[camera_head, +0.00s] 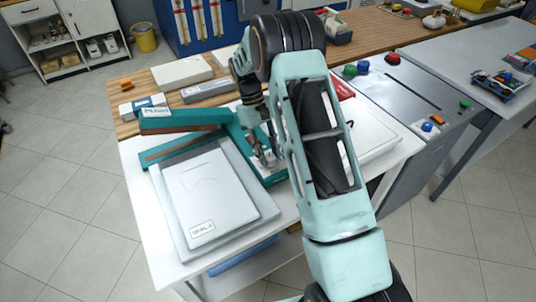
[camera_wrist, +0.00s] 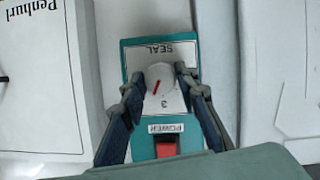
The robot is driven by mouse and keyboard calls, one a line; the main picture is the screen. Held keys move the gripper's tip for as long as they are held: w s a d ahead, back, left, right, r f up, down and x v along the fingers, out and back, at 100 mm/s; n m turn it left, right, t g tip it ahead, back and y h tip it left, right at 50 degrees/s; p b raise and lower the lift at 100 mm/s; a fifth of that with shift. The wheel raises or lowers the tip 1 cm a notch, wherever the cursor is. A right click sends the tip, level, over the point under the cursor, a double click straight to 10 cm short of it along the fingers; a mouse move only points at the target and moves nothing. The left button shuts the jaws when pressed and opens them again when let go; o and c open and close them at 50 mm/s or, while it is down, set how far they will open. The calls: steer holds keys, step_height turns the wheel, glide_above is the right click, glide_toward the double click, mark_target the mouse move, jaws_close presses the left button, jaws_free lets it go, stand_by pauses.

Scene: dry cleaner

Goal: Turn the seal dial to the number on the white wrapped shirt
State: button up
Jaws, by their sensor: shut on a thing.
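In the wrist view the white round seal dial (camera_wrist: 160,77) sits on a teal panel (camera_wrist: 140,150) with a white plate marked SEAL. Its red pointer slants, and a 3 shows on the plate beyond the dial's edge; other numbers are hidden. My gripper (camera_wrist: 159,82) is shut on the dial, one finger on each side. In the head view my gripper (camera_head: 264,157) is down at the teal sealer (camera_head: 178,148), and the dial is hidden there. The white wrapped shirt (camera_head: 205,180) lies flat at the left, with a SEAL tag whose last character is too small to read surely.
A red POWER switch (camera_wrist: 166,148) is just below the dial in the wrist view. The sealer's teal PUSH arm (camera_head: 185,118) is raised above its base. White boxes (camera_head: 182,73) stand behind, and a steel console (camera_head: 405,95) with buttons is at the right.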

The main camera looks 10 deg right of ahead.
steer(key=m, duration=0.2)
steer(key=m+y, duration=0.1)
steer(key=m, duration=0.1)
steer(key=shift+d+m+g+y, duration=0.15)
steer(key=shift+m+g+y, duration=0.15)
steer(key=shift+b, duration=0.3)
steer(key=o, duration=1.1)
steer(key=shift+o, duration=0.2)
steer(key=v, duration=1.2)
